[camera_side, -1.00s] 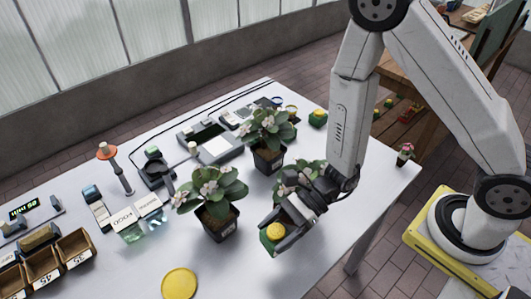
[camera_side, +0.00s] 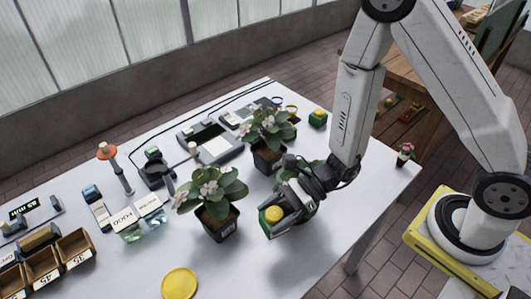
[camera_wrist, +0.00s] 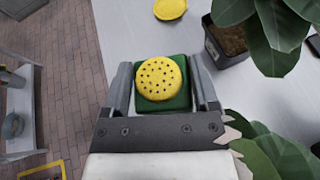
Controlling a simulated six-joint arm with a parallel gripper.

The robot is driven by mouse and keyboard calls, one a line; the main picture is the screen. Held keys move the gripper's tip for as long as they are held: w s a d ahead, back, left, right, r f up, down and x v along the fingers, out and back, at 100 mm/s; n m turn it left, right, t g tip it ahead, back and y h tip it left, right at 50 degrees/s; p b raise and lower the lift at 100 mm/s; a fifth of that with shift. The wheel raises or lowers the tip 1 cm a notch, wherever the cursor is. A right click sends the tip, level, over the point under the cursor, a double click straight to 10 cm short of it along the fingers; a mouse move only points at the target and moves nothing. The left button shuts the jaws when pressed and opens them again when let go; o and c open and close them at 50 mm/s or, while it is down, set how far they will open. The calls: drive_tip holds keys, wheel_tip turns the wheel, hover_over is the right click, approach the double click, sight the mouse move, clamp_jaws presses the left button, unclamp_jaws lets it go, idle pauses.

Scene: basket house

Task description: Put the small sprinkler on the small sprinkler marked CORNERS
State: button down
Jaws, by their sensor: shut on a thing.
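My gripper (camera_side: 273,222) is shut on a small sprinkler (camera_side: 274,214) with a green square body and a round yellow top. In the wrist view, the sprinkler (camera_wrist: 160,79) sits between the two fingers, its perforated yellow top facing the camera. It is beside the front potted plant, over the right part of the table; its height above the table is hard to tell. A similar green and yellow sprinkler (camera_side: 318,118) stands at the table's far right edge. I cannot read a CORNERS mark on either one.
Potted plants (camera_side: 218,201) (camera_side: 268,143) stand left of and behind my gripper; another is partly hidden behind it. A yellow disc (camera_side: 179,284) lies at the front. Wooden boxes (camera_side: 75,249) and devices fill the left and back. The front right table (camera_side: 270,268) is clear.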

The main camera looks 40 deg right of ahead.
drive_tip(key=w+d+r+m+t+h, duration=0.2)
drive_tip(key=w+d+m+t, duration=0.1)
drive_tip(key=d, duration=0.6)
drive_tip(key=w+d+r+m+t+h, duration=0.3)
drive_tip(key=w+d, duration=0.3)
drive_tip(key=d, duration=0.4)
drive_tip(key=w+d+r+m+t+h, duration=0.2)
drive_tip(key=w+d+r+m+t, duration=0.1)
drive_tip(key=d, duration=0.7)
drive_tip(key=shift+w+d+r+m+h, duration=0.2)
drive_tip(key=shift+w+m+h, duration=0.1)
drive_tip(key=shift+w+m, duration=0.45)
drive_tip(key=shift+f, duration=0.1)
drive_tip(key=w+f, duration=0.2)
drive_tip(key=w, duration=0.2)
drive_tip(key=w+d+f, duration=0.1)
drive_tip(key=w+f, duration=0.2)
drive_tip(key=w, duration=0.1)
drive_tip(key=w+d+f, duration=0.1)
drive_tip(key=w+f, duration=0.2)
drive_tip(key=w, duration=0.1)
drive_tip(key=shift+w+f, duration=0.2)
drive_tip(key=shift+w+d+f, duration=0.15)
drive_tip(key=shift+w+f, duration=0.25)
